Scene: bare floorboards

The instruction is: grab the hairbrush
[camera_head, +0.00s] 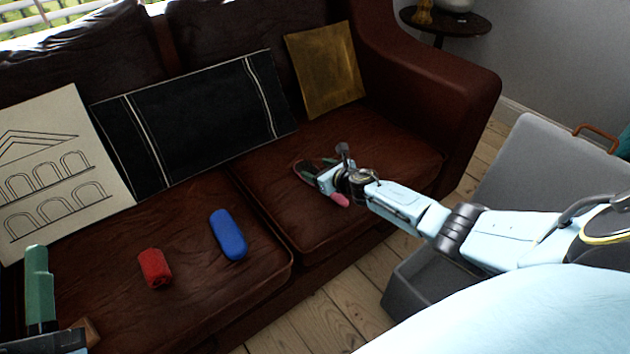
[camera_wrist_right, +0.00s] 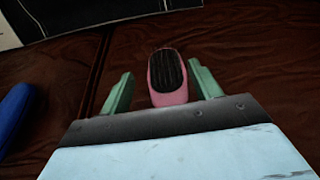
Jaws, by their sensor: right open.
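The hairbrush (camera_wrist_right: 168,85) is pink with a dark bristle pad and lies on the brown sofa seat. In the right wrist view it lies between the two green fingers of my right gripper (camera_wrist_right: 163,84), with a gap on each side. In the head view a pink end of the hairbrush (camera_head: 340,199) shows beside my right gripper (camera_head: 316,172), which hides much of the rest. My right gripper is open. My left gripper (camera_head: 38,285) shows only partly at the lower left edge, as an upright green finger; its opening cannot be seen.
A blue rounded case (camera_head: 228,235) and a red roll (camera_head: 155,268) lie on the left seat cushion. A dark striped cushion (camera_head: 200,125), a building-print cushion (camera_head: 60,170) and a gold cushion (camera_head: 326,70) lean at the back. A grey box (camera_head: 540,165) stands right.

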